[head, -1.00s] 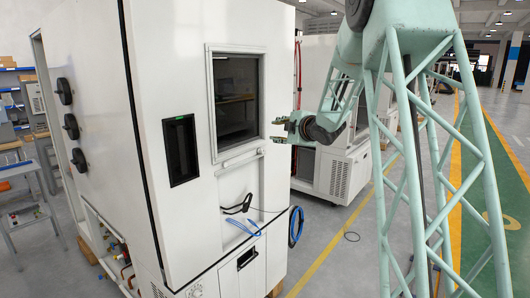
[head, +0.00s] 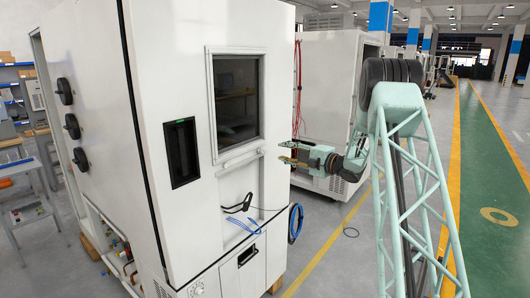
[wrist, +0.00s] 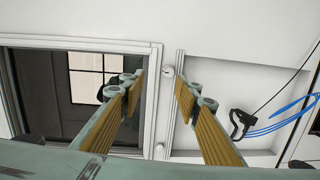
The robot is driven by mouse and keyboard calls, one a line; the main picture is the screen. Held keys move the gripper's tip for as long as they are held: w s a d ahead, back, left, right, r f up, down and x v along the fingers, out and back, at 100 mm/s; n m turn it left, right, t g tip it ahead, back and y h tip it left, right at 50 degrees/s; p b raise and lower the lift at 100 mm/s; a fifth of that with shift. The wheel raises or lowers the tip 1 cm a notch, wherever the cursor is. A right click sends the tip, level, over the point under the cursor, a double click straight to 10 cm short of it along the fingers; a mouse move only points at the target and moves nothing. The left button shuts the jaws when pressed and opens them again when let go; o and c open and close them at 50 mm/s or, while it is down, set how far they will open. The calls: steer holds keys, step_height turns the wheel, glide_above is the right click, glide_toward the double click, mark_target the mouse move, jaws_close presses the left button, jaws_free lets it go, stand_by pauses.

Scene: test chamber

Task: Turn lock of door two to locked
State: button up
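The white test chamber (head: 157,40) has a framed window (head: 238,98) with a recess below it. In the wrist view the window (wrist: 85,75) is at left and the recess (wrist: 230,85) at right. Between them a small round lock-like knob (wrist: 167,71) sits on the white strip, and a second small round fitting (wrist: 160,150) lies lower in the picture. I cannot tell which belongs to door two, or its turn position. My gripper (head: 283,152) is open and empty in front of the chamber. In the wrist view its fingertips (wrist: 161,92) frame the strip, apart from the knob.
A black cable handle (head: 238,204) and blue cables (head: 243,227) hang at the recess. A coiled blue hose (head: 295,222) hangs at the chamber's right edge. A second white cabinet (head: 328,95) stands behind my arm. The floor at right is clear.

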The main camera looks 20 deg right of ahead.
mark_target(261, 151)
steer(key=shift+s+d+f+n+y+p, duration=0.15)
steer(key=shift+s+f+n+y, duration=0.1)
steer(key=shift+f, duration=0.25)
steer(key=shift+s+d+f+n+y+p, duration=0.1)
steer(key=shift+s+d+f+n+y, duration=0.15)
steer(key=shift+f, duration=0.25)
steer(key=shift+s+d+f+n+y+p, duration=0.1)
steer(key=shift+s+f+n+y, duration=0.15)
steer(key=shift+f, duration=0.25)
steer(key=x, duration=1.3)
steer(key=shift+w+a+p, duration=0.25)
steer(key=shift+w+p, duration=0.05)
steer(key=shift+c, duration=0.2)
steer(key=c, duration=0.8)
